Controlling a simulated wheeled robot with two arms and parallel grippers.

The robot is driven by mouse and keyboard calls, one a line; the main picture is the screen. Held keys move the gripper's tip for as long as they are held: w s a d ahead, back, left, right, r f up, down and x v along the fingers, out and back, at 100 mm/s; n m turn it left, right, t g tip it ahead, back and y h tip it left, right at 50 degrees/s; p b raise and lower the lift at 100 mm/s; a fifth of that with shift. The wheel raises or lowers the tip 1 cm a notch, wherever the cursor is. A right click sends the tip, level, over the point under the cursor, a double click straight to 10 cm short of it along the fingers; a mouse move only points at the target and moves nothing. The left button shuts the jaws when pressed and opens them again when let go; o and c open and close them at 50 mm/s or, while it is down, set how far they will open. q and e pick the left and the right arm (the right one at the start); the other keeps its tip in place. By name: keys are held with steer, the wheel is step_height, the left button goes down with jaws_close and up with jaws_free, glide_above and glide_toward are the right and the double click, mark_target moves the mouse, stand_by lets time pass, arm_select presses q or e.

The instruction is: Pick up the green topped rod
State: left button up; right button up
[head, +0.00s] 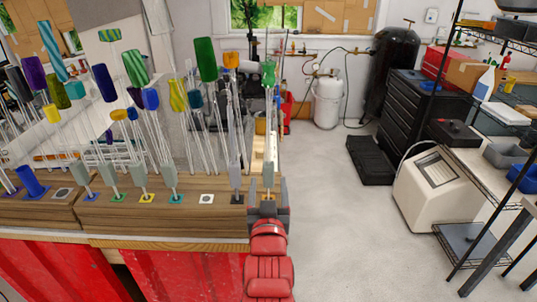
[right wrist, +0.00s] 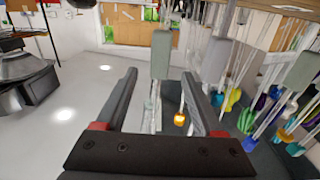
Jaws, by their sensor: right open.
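Several glass rods with coloured tops stand in a wooden rack. A rod with a bright green top (head: 268,74) stands at the rack's right end; its grey sleeve (head: 268,174) is low on the rod. Another rod has a large dark green top (head: 206,60), and one has a green striped top (head: 135,68). My right gripper (head: 268,212) is open at the rack's right end, low by the bright green-topped rod's foot. In the right wrist view a grey sleeve (right wrist: 161,55) shows between the open fingers (right wrist: 160,80); contact cannot be told. My left gripper is not in view.
The wooden rack (head: 225,222) sits on a red bench (head: 200,268). Neighbouring rods stand close to the left, including one with an orange top (head: 231,60). Open grey floor (head: 335,220) lies to the right, with a beige machine (head: 438,190) and shelves beyond.

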mark_target(269, 173)
steer(key=w+p, duration=0.1)
steer(key=w, duration=0.1)
steer(key=w+p, duration=0.1)
steer(key=shift+w+r+p, duration=0.25)
steer(key=shift+w+p, duration=0.05)
steer(key=shift+p, duration=0.05)
steer(key=shift+w, duration=0.4)
steer(key=shift+w+f, duration=0.15)
steer(key=shift+w, duration=0.15)
steer(key=shift+c, duration=0.3)
steer(key=shift+s, duration=0.1)
jaws_close()
